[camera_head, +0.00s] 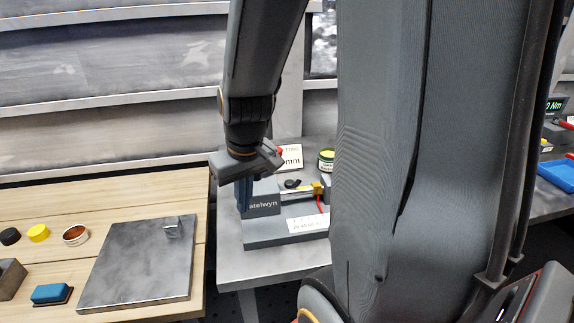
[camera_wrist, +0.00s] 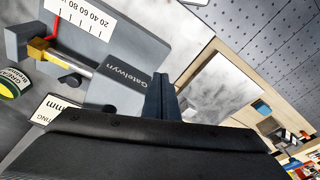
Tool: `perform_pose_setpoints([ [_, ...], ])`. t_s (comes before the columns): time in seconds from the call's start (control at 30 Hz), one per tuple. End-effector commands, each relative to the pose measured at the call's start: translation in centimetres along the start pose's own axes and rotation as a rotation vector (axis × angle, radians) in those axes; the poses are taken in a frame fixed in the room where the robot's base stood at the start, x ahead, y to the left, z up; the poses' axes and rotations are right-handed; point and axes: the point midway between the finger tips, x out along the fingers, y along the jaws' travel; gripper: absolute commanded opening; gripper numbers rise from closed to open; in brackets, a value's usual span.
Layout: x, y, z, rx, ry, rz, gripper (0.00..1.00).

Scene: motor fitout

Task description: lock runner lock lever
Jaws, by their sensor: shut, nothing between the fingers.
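A grey Gatelwyn device (camera_head: 264,204) with a ruler-like scale stands on the grey bench. It also shows in the wrist view (camera_wrist: 122,78). A brass block (camera_head: 317,188) sits on its rod, and a thin red lever (camera_head: 320,204) hangs by the block. In the wrist view the brass block (camera_wrist: 38,49) and the red lever (camera_wrist: 63,60) are at the upper left. My gripper (camera_head: 246,198) points down at the device's left end, shut and empty. Its fingers (camera_wrist: 166,98) are beside the name end, apart from the lever. Whether they touch the device I cannot tell.
A white card (camera_head: 291,157) and a green-labelled tin (camera_head: 326,160) stand behind the device. A metal plate (camera_head: 140,265) lies on the wooden table at left, near a blue block (camera_head: 51,293) and small round pots. My arm hides the bench right of the device.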

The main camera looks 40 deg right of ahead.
Motion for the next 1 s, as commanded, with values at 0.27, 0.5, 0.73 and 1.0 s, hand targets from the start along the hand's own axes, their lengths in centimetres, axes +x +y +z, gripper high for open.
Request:
perform_pose_setpoints([
  [0.27, -10.0, 11.9, -3.8, 0.037, 0.114, 0.008, 0.00],
  [0.5, -13.9, 17.5, -4.5, 0.031, 0.171, 0.028, 0.00],
  [0.73, -14.2, 18.0, -4.5, 0.025, 0.177, 0.030, 0.00],
  [1.0, -13.6, 17.9, -4.6, 0.025, 0.175, 0.028, 0.00],
])
